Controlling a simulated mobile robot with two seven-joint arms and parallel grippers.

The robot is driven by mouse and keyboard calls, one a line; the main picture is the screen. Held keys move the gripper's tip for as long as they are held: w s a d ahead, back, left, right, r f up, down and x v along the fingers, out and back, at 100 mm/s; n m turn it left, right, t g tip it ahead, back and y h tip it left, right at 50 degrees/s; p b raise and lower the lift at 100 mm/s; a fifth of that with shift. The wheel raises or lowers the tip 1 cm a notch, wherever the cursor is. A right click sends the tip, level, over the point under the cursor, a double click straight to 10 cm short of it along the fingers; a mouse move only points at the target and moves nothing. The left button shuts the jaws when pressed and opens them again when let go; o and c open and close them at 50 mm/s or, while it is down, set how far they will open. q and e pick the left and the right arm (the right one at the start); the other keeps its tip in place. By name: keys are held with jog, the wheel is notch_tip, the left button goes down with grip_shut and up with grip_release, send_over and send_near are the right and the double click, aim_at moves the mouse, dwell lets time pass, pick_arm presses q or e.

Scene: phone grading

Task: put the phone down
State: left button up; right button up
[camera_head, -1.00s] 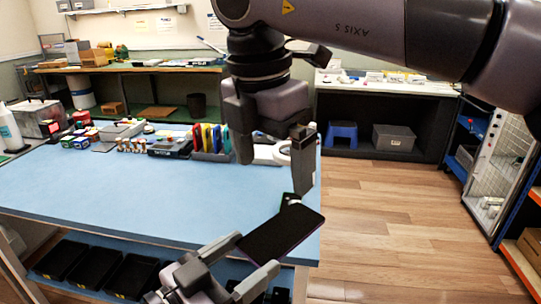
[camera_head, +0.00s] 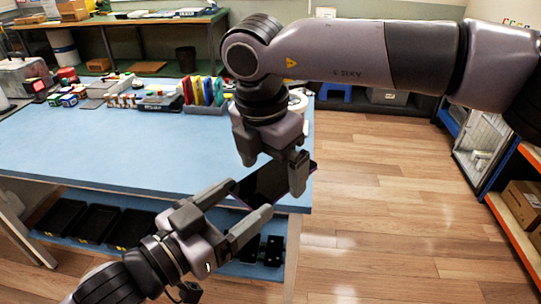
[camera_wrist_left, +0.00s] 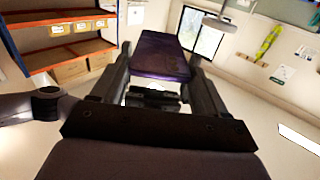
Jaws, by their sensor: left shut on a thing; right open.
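The dark phone (camera_head: 268,184) is held tilted by my left gripper (camera_head: 246,201), near the right front corner of the blue-topped table (camera_head: 120,150). The left fingers grip its long edges. In the left wrist view, the phone (camera_wrist_left: 163,58) sits between the two fingers with its purplish dark face showing. My right gripper (camera_head: 272,165) is open and points down right at the phone's far end. Its fingers overlap the phone in the picture, and I cannot tell whether they touch it.
Colourful upright holders (camera_head: 205,92) and small items line the table's back edge. Black trays (camera_head: 105,224) sit on the lower shelf. The table's middle is clear. Wooden floor (camera_head: 380,200) lies to the right, with an orange-edged shelf (camera_head: 515,215) beyond.

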jog(key=shift+c, duration=0.3)
jog(key=c, duration=1)
pick_arm(q)
jog(key=o, duration=1.2)
jog(key=shift+c, duration=0.2)
pick_arm(e)
jog(key=shift+c, duration=0.5)
pick_arm(q)
jog(key=shift+r, duration=0.1)
